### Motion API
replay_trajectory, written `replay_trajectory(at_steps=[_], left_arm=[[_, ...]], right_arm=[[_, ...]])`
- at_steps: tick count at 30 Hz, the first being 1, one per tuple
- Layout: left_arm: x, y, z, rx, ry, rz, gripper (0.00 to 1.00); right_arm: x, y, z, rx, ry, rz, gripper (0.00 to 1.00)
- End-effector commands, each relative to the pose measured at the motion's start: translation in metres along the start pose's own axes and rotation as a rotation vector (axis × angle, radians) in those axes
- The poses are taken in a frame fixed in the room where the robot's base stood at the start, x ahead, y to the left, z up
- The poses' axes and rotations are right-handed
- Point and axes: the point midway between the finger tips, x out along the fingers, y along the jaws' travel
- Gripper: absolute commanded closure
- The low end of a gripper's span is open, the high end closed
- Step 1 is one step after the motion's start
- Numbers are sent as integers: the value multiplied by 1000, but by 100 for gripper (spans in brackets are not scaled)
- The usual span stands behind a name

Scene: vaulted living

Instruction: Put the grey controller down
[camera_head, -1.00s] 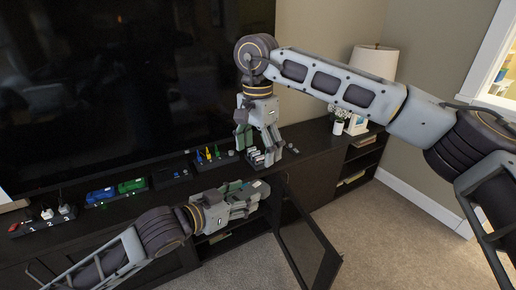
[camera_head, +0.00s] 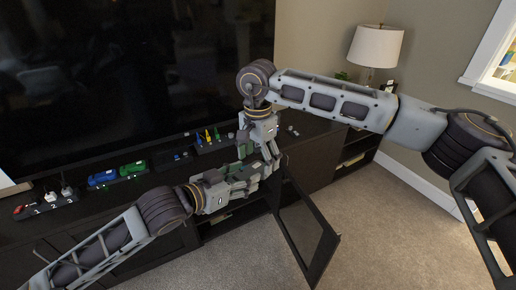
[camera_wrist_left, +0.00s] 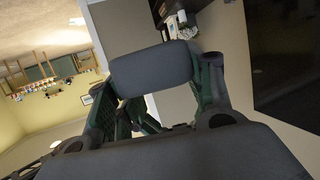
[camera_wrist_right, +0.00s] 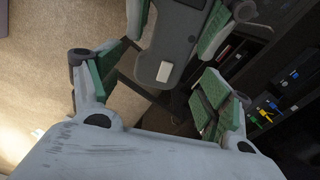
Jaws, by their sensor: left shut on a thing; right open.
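The grey controller (camera_wrist_left: 152,68) shows as a dark grey rounded slab between the fingers of my left gripper (camera_wrist_left: 158,98). In the right wrist view the controller (camera_wrist_right: 176,42) has a small pale rectangle near its end. My left gripper (camera_head: 262,174) is shut on it, in front of the cabinet edge; in the head view the grippers largely hide the controller. My right gripper (camera_head: 259,152) is open, just above and beside the left one. In the right wrist view its spread fingers (camera_wrist_right: 158,92) lie either side of the controller's end; I see no grip on it.
The dark cabinet (camera_head: 100,213) stands under a large television (camera_head: 130,80). Its top carries a plug strip (camera_head: 48,203), blue and green cars (camera_head: 118,174) and a tool holder (camera_head: 207,140). An open cabinet door (camera_head: 303,235) juts out below the grippers. A lamp (camera_head: 374,48) stands at right.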

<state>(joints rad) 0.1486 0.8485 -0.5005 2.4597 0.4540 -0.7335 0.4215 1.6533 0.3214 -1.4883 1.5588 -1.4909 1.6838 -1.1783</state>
Motion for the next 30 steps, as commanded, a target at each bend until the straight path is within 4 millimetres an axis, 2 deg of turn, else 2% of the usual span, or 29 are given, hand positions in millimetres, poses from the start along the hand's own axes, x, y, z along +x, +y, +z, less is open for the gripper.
replay_trajectory(at_steps=[3, 9, 20, 30], left_arm=[[0, 0, -1, 0, 1, 0, 77], [0, 0, -1, 0, 2, 0, 77], [0, 0, -1, 0, 1, 0, 77], [0, 0, -1, 0, 1, 0, 77]], right_arm=[[12, 0, 0, 0, 1, 1, 21], [22, 0, 0, 1, 1, 0, 21], [24, 0, 0, 1, 1, 0, 23], [24, 0, 0, 1, 1, 0, 66]])
